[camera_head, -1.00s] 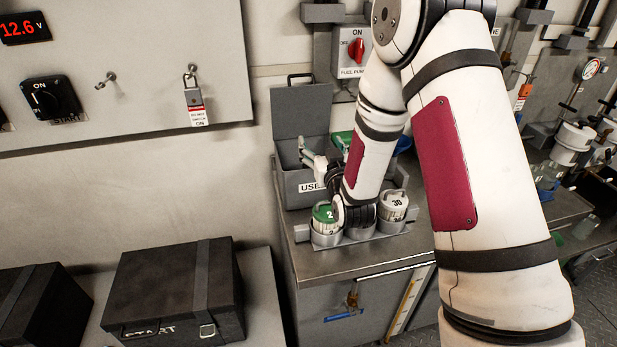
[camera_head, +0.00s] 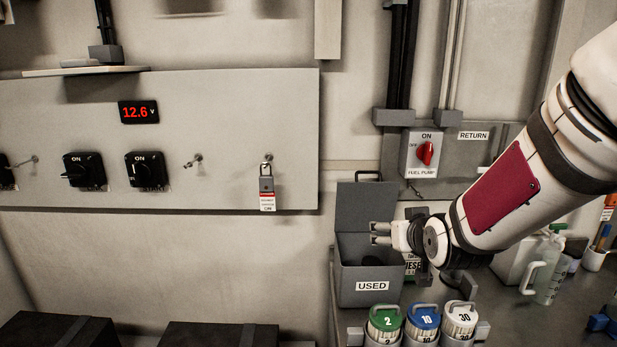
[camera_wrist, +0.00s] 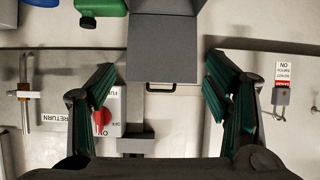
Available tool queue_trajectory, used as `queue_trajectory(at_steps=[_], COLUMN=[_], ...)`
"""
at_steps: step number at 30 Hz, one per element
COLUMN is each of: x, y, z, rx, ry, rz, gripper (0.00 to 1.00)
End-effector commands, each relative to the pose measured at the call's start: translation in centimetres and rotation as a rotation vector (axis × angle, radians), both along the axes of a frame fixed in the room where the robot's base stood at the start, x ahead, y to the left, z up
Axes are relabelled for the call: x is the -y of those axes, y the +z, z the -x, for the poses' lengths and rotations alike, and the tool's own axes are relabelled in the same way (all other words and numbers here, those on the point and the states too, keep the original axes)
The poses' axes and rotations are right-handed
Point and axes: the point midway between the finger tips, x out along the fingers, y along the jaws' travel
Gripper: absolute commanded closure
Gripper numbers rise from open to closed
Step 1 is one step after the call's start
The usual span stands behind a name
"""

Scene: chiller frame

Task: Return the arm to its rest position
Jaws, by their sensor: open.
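My gripper (camera_head: 381,233) is at the end of my white arm with the dark red panel, in front of the open grey box marked USED (camera_head: 372,286). In the wrist view the fingers of my gripper (camera_wrist: 172,95) are spread wide apart with nothing between them. The grey lid of the USED box (camera_wrist: 165,45) shows beyond the fingers there, with its dark handle near the gap. Part of the box and the things behind it are hidden by my gripper and forearm in the head view.
Canisters marked 2 (camera_head: 385,322), 10 (camera_head: 424,319) and 30 (camera_head: 460,320) stand in a holder below my gripper. The fuel pump switch (camera_head: 424,154) is on the wall above. The panel (camera_head: 230,110) is at left.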

Motion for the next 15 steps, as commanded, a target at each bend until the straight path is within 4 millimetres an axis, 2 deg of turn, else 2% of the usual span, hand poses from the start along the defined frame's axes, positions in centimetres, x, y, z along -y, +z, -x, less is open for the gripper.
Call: queue_trajectory(at_steps=[1, 6, 11, 15], x=[0.0, 0.2, 0.3, 0.5], y=[1.1, 2.7, 3.7, 4.1], z=[1.6, 7.8, 14.7, 21.2], rx=[-0.033, -0.190, -0.337, -0.465], ry=[-0.001, -0.010, -0.019, -0.028], rz=[0.002, 0.005, 0.004, 0.000], gripper=[0.29, 0.29, 0.29, 0.29])
